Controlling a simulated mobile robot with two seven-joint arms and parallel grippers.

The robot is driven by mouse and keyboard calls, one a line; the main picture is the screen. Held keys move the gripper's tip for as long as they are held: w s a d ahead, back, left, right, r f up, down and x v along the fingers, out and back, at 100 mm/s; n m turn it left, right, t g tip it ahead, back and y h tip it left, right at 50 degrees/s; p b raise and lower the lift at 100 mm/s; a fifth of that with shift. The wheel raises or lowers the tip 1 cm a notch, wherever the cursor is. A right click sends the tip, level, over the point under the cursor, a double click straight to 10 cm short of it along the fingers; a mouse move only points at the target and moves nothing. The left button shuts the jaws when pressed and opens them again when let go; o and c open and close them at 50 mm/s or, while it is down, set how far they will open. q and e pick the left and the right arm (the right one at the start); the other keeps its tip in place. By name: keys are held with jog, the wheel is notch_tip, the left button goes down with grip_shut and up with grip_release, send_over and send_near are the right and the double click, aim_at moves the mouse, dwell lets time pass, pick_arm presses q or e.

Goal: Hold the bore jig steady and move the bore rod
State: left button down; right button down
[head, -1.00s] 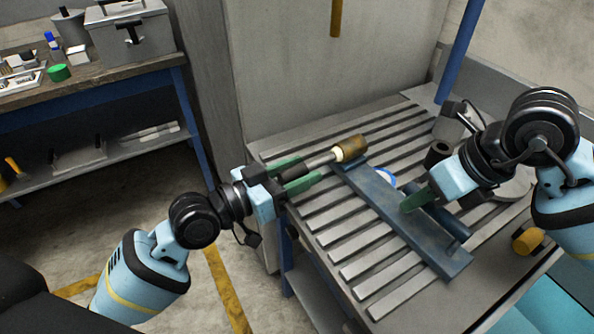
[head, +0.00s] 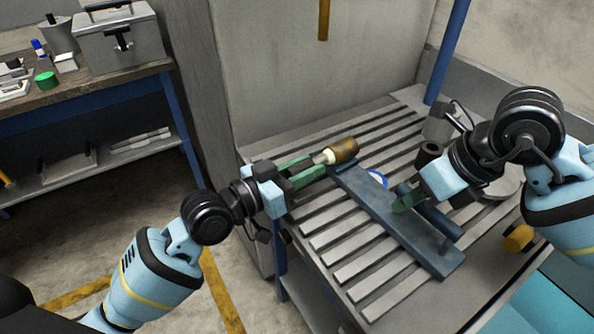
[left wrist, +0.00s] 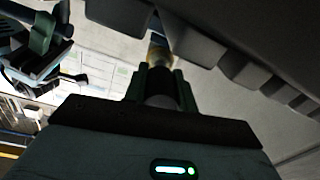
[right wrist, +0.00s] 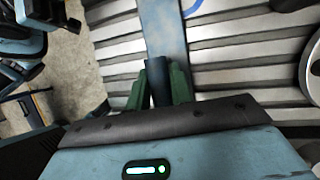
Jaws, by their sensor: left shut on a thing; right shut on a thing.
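The bore jig (head: 376,204) is a long blue plate lying diagonally on the slatted table; it also shows in the right wrist view (right wrist: 163,28). A brass-brown cylinder (head: 341,149) lies at its far-left end; I cannot tell if it is fixed there. The bore rod (head: 318,159) is pale, with a cream collar at the cylinder's mouth. My left gripper (head: 306,171) is shut on the rod's dark rear part (left wrist: 160,88), left of the cylinder. My right gripper (head: 404,199) is shut on a dark blue bar (right wrist: 158,72) on the jig; the fingers partly hide it.
The slatted table (head: 300,212) has bare slats left and front of the jig. A grey round part (head: 505,183) and a yellow-brown cylinder (head: 518,238) lie at the right. A workbench (head: 90,92) with a metal case (head: 120,38) stands at far left.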

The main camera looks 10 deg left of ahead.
pick_arm(q)
jog(key=c, duration=1.1)
grip_release()
jog(key=shift+s+a, duration=0.1)
jog(key=v, duration=1.1)
jog(key=shift+s+a, duration=0.3)
